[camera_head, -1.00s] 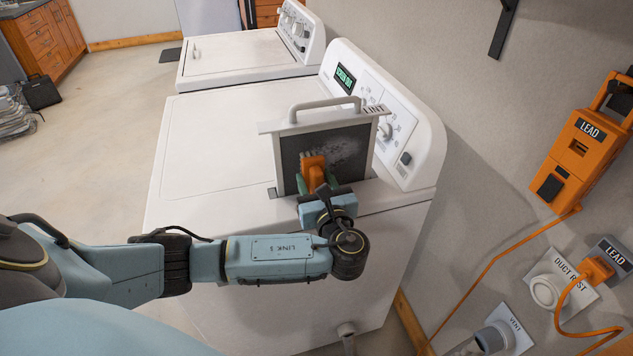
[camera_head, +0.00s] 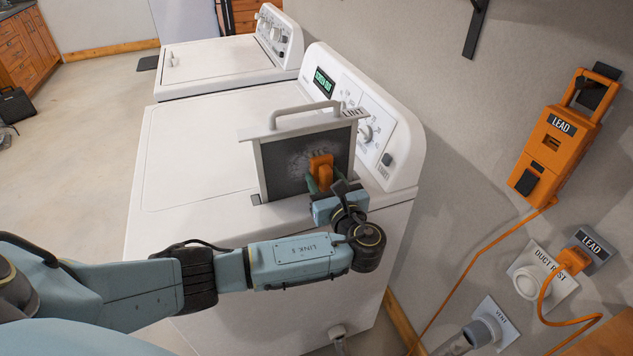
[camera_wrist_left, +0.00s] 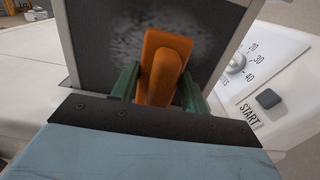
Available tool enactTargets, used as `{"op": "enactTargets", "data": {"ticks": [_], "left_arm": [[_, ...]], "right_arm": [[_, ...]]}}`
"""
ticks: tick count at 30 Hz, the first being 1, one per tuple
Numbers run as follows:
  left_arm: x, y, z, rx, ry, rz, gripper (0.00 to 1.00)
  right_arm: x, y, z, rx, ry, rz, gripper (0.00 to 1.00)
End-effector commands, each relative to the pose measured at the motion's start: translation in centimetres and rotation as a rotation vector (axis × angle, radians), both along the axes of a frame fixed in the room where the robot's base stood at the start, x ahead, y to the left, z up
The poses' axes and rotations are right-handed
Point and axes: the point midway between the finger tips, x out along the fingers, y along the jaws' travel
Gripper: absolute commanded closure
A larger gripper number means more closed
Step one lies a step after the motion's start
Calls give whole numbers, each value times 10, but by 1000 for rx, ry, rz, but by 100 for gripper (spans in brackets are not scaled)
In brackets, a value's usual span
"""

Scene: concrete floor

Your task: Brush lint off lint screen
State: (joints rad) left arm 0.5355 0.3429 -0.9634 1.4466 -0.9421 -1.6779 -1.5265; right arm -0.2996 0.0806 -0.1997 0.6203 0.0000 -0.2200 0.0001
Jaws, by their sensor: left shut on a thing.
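The lint screen (camera_head: 283,168) stands upright out of the top of the near white dryer (camera_head: 190,150). It has a pale frame with a handle on top and a dark mesh. Grey lint (camera_head: 300,160) shows on the mesh's middle. My left gripper (camera_head: 320,182) is shut on an orange brush (camera_head: 321,168) in front of the mesh, right of its middle. In the left wrist view, the green fingers clasp the orange brush (camera_wrist_left: 163,70), with lint on the mesh behind it. The brush's far side is hidden, so I cannot tell whether it touches the mesh. My right gripper is not in view.
A control panel (camera_head: 350,105) rises behind the screen on the right. A second white machine (camera_head: 215,65) stands beyond. On the right wall are an orange lead box (camera_head: 555,140), an orange cord and a vent pipe (camera_head: 485,333). Open floor (camera_head: 80,150) lies left.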

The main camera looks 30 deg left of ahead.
Motion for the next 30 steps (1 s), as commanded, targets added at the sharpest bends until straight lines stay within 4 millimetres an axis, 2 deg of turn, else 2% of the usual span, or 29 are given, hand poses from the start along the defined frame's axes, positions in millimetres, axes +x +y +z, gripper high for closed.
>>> {"op": "enactTargets", "data": {"ticks": [13,20,30], "left_arm": [[23,-16,0,-1,-2,1,73],[29,-20,1,0,-1,2,73],[48,-38,1,1,-2,2,73]], "right_arm": [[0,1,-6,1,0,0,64],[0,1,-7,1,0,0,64],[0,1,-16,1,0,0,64]]}}
